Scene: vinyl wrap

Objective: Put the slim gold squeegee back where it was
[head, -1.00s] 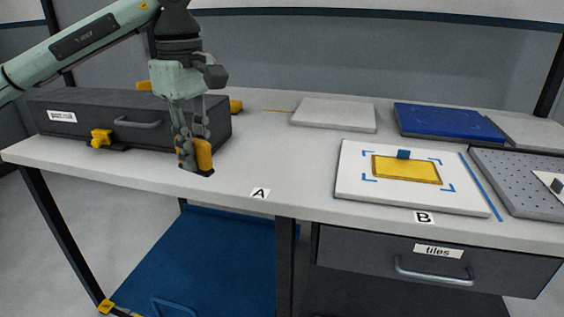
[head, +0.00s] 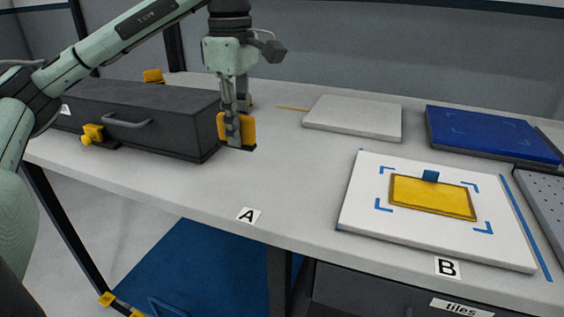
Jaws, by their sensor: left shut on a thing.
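My left gripper (head: 237,128) is shut on the gold squeegee (head: 249,131), a small gold block with a dark lower edge. It is held upright beside the right end of the dark case, back from the table's front edge. I cannot tell whether its lower edge touches the table or is just above it. The fingers hide part of it. A thin orange-gold line (head: 292,108) lies on the table behind the gripper; I cannot tell if it is a marking or an object. My right gripper is not in view.
The dark case (head: 160,123) with yellow latches stands at left. Label A (head: 248,215) is at the front edge. A pale slab (head: 352,118) and blue slab (head: 489,135) lie behind. A white board (head: 360,213) bears a yellow plate (head: 430,197). The table's middle is clear.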

